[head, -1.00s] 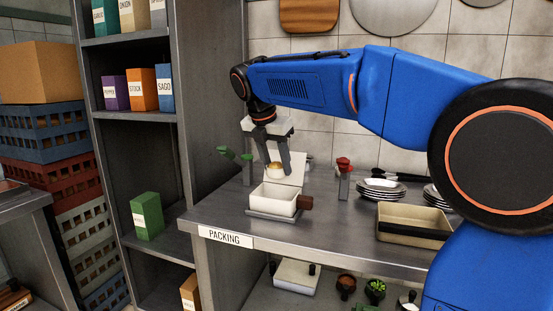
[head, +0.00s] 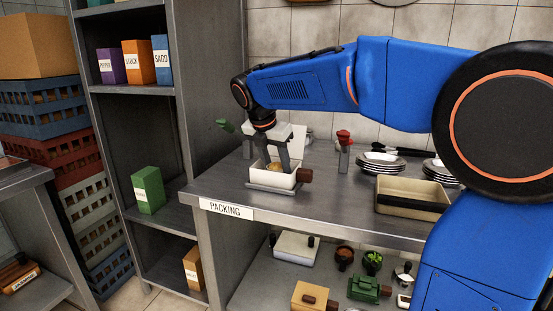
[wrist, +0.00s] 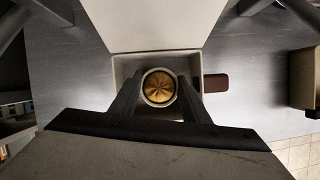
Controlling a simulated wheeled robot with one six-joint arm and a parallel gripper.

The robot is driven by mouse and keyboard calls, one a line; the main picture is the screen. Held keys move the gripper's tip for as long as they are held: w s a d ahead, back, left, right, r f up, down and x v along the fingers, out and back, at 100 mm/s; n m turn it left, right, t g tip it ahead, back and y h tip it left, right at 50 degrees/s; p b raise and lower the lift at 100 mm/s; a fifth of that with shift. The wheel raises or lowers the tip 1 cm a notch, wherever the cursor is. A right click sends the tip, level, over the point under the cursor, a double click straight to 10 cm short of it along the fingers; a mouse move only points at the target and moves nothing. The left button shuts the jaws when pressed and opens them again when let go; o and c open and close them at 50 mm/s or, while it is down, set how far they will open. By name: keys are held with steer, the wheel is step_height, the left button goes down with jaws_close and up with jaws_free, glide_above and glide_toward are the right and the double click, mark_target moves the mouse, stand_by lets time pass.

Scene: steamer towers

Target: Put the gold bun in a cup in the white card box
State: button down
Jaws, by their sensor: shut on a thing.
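The gold bun (wrist: 159,87) sits in a pale round cup (wrist: 147,93), seen from above in the wrist view. My gripper (wrist: 160,92) is shut on the cup, one finger on each side. In the head view the gripper (head: 271,163) points down into the open white card box (head: 273,182), and a bit of the gold bun (head: 273,167) shows between the fingers. The cup is within the box's walls in the wrist view. I cannot tell whether its base touches the box floor. The box lid stands up at the back.
The box rests on a grey plate with a brown handle (head: 305,175) on the steel packing counter (head: 225,190). A red-topped stand (head: 344,150), stacked plates (head: 381,162) and a beige tray (head: 412,198) stand to the right. A shelf unit (head: 150,150) is at left.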

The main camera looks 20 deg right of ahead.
steer(key=shift+f, duration=0.65)
stand_by(0.7)
steer(key=c, duration=0.9)
jaws_free()
steer(key=v, duration=1.7)
steer(key=shift+r, duration=0.2)
